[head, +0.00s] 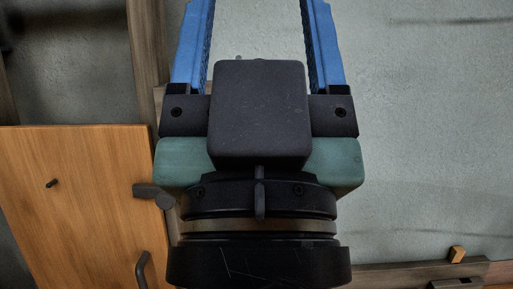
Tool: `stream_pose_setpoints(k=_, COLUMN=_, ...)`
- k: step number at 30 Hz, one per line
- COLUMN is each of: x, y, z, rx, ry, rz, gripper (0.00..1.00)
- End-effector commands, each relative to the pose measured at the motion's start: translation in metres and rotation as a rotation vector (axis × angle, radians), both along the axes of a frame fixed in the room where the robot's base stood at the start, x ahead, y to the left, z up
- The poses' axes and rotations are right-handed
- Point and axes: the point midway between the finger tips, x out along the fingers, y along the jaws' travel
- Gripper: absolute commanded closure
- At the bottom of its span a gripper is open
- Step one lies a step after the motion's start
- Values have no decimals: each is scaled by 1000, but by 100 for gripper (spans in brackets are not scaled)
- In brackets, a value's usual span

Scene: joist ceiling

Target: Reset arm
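My gripper (256,28) fills the middle of the head view, pointing up the picture. Its two blue ribbed fingers stand wide apart, with nothing visible between them but the grey wall behind. The fingertips are cut off by the top edge. The dark block and the green gripper body sit below the fingers, with the black wrist rings at the bottom.
An orange-brown wooden panel (75,215) stands at left, with a dark handle (142,270), a small peg and a dark latch at its edge. A wooden beam (147,45) rises behind my gripper. A small wooden block (457,254) is at lower right. The grey wall (430,130) is bare.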

Motion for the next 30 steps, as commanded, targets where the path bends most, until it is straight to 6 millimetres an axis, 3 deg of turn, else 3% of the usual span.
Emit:
stream_pose_setpoints(k=1, x=0, y=0, z=23, rx=-1, ry=0, rz=-1, gripper=29)
stream_pose_setpoints(k=21, x=1, y=1, z=203, rx=-4, ry=3, rz=-1, gripper=29)
stream_pose_setpoints(k=27, x=1, y=1, z=251, rx=-4, ry=3, rz=-1, gripper=29)
stream_pose_setpoints(k=30, x=1, y=1, z=266, rx=-4, ry=3, rz=-1, gripper=29)
